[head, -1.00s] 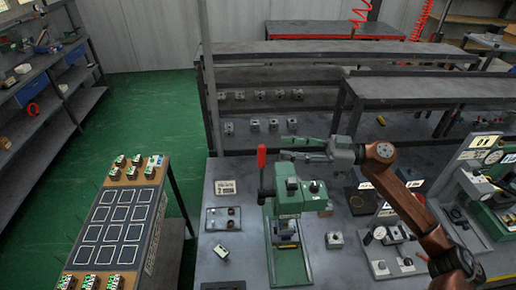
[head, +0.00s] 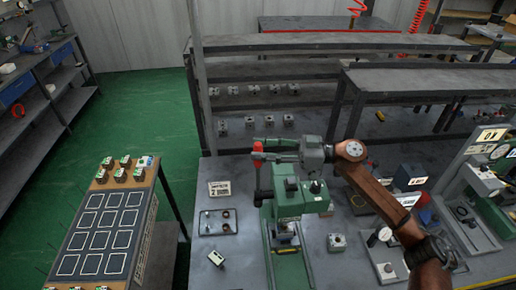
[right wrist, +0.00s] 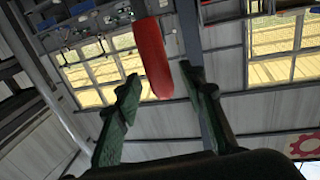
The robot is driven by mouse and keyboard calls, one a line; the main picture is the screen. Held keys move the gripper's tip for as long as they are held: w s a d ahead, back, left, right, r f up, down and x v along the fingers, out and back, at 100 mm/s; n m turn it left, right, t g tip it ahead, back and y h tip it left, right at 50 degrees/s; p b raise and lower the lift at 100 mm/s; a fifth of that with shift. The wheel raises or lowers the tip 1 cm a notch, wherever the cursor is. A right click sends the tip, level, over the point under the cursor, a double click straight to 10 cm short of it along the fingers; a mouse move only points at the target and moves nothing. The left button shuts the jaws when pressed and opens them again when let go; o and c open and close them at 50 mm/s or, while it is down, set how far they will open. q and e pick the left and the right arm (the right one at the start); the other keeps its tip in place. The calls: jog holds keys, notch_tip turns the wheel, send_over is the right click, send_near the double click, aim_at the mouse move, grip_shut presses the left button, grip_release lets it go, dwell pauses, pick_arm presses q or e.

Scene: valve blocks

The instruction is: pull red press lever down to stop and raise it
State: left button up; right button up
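The red press lever (head: 258,152) stands upright at the left side of the green press (head: 291,196); its handle is partly covered by my right gripper in the head view. My right gripper (head: 263,147) reaches in from the right at handle height. In the right wrist view the red handle (right wrist: 152,58) lies between and just beyond the tips of the two spread green fingers (right wrist: 160,82), with gaps visible on both sides. The gripper looks open and holds nothing. A small block (head: 284,236) sits on the press base under the ram. My left gripper is not in view.
A stand with framed squares (head: 110,222) is at the left.

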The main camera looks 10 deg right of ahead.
jog(key=shift+a, duration=0.6)
jog(key=shift+w, duration=0.1)
jog(key=shift+c, duration=0.7)
grip_shut()
